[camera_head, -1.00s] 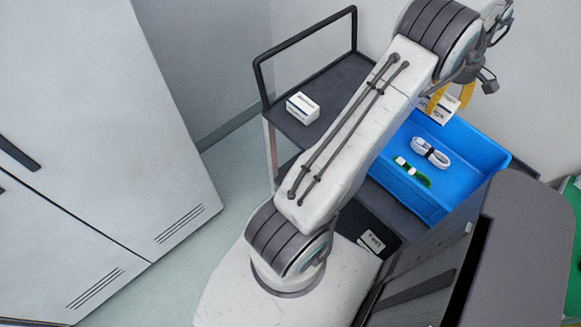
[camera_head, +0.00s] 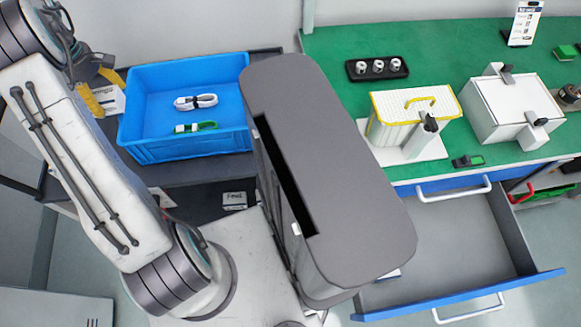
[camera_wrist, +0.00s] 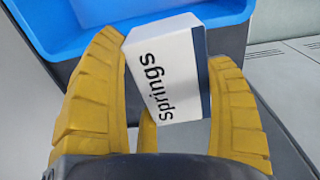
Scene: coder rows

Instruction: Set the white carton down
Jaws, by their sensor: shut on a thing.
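The white carton (camera_wrist: 172,75), lettered "springs" with a dark blue band, sits between the yellow fingers of my gripper (camera_wrist: 165,55) in the wrist view. The fingers are shut on it and it looks tilted there. In the head view my gripper (camera_head: 98,90) is at the upper left with the carton (camera_head: 113,101), just left of the blue bin (camera_head: 185,150). My gripper and arm partly hide the carton there. I cannot tell whether the carton touches the surface below.
The blue bin holds a white cable coil (camera_head: 196,102) and a green-and-white item (camera_head: 195,127). It stands on a dark trolley top (camera_head: 190,172). A green workbench (camera_head: 440,65) with boxes stands right, its drawer (camera_head: 455,245) open.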

